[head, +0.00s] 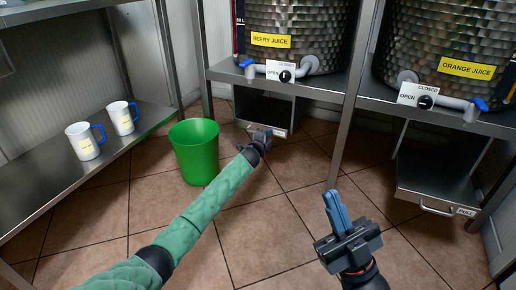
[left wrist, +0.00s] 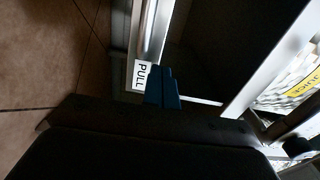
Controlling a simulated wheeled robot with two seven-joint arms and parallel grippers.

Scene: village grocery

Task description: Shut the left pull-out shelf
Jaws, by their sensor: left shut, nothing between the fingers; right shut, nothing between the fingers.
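The left pull-out shelf (head: 262,108) is low under the berry juice tank. Its front edge carries a white PULL label (head: 279,132), and some of its surface shows behind that edge, so it looks at least partly out; how far is hard to tell. My left gripper (head: 266,133) is shut and empty at this front edge, partly covering it. In the left wrist view, the shut blue fingers (left wrist: 161,88) are beside the PULL label (left wrist: 141,75) and the metal handle (left wrist: 149,30); contact is unclear. My right gripper (head: 338,212) is shut and empty above the floor.
The right pull-out shelf (head: 435,182) stands out under the orange juice tank (head: 450,45). A green bin (head: 195,150) stands left of my left gripper. Two white mugs (head: 84,142) (head: 122,118) are on the metal shelf at left. Tiled floor (head: 260,215) is open in the middle.

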